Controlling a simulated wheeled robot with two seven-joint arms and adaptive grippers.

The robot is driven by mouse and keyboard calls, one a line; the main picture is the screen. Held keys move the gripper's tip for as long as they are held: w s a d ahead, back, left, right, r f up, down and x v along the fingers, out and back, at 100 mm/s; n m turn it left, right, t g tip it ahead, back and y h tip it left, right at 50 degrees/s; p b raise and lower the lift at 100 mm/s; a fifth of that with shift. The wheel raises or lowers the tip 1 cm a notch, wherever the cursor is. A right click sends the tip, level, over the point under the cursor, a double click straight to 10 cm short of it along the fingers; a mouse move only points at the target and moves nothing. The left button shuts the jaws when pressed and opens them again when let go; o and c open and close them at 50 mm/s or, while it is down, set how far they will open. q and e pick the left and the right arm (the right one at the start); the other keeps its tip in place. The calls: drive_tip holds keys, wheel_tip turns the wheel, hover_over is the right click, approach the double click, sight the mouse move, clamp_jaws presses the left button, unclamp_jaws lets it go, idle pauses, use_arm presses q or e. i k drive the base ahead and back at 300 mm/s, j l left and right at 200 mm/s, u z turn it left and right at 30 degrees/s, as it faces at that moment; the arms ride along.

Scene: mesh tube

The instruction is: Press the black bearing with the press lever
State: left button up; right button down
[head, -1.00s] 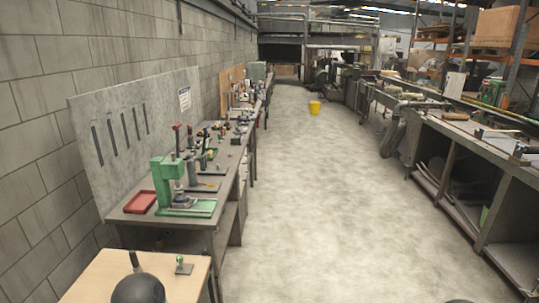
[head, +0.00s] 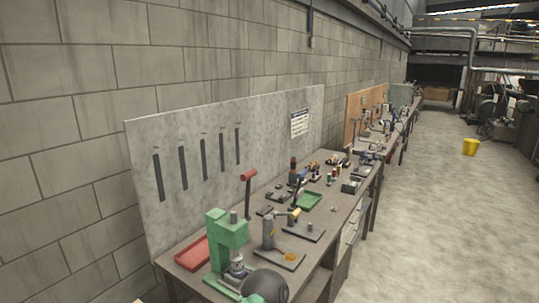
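A green press (head: 227,240) stands on the near end of the long workbench, at the bottom centre-left of the head view. A lever with a red grip (head: 249,175) rises just behind it; I cannot tell for sure where it joins the press. A silver round part (head: 237,262) sits under the press head. I cannot make out the black bearing. A dark rounded shape at the bottom edge covers part of the press base. Neither of my grippers shows in this view.
A red tray (head: 193,253) lies left of the press. A grey column fixture (head: 268,233) stands to its right, with a yellow-tipped handle (head: 295,213) nearby. A green tray (head: 309,201) and small tools lie farther along. A grey panel (head: 215,165) stands behind.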

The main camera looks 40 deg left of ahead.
sight(247, 176)
drive_tip(key=i, duration=3.45)
drive_tip(key=u, duration=4.25)
